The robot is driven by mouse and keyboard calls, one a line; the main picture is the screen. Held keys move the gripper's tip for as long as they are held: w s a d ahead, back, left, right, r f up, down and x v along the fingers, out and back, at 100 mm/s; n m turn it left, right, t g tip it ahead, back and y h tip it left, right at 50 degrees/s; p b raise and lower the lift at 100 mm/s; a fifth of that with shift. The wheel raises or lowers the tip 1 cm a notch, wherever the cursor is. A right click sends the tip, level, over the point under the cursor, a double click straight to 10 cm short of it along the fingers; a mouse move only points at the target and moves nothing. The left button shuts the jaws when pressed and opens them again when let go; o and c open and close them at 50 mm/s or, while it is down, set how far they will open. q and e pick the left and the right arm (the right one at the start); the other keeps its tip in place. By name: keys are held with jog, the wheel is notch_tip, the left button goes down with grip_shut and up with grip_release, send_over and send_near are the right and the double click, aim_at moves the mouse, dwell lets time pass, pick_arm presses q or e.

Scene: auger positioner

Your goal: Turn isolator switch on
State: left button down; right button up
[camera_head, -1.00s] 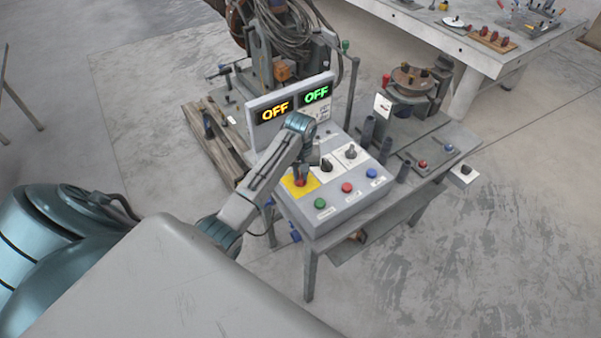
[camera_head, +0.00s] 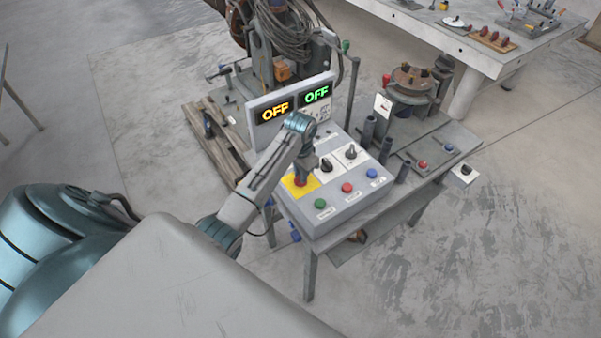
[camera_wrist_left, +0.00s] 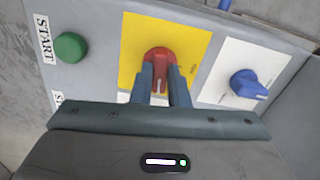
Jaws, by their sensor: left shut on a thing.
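The isolator switch is a red knob (camera_wrist_left: 160,57) on a yellow plate (camera_wrist_left: 197,40) on the sloped control box. In the head view the yellow plate (camera_head: 311,185) is at the box's left side, and the red knob (camera_head: 299,182) shows just below my gripper. My left gripper (camera_wrist_left: 161,76) is shut on the red knob, one finger on each side of its grip. In the head view the left gripper (camera_head: 302,172) comes down over the knob, and my wrist hides part of the plate. My right gripper is not in view.
Two displays, orange (camera_head: 275,111) and green (camera_head: 316,94), read OFF. In the wrist view, a blue knob (camera_wrist_left: 248,84) is right of the plate.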

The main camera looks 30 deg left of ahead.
pick_arm(q)
jog(key=shift+r+m, duration=0.1)
jog(key=shift+m, duration=0.5)
jog(key=shift+w, duration=0.1)
jog(key=c, duration=1.4)
grip_release()
jog(key=shift+r+b, duration=0.3)
jog(key=shift+r, duration=0.2)
notch_tip(320, 180, up, 7)
jog(key=shift+r+b, duration=0.1)
jog(key=shift+b, duration=1.1)
jog(key=shift+r+p, duration=1.3)
jog(key=shift+p, duration=0.25)
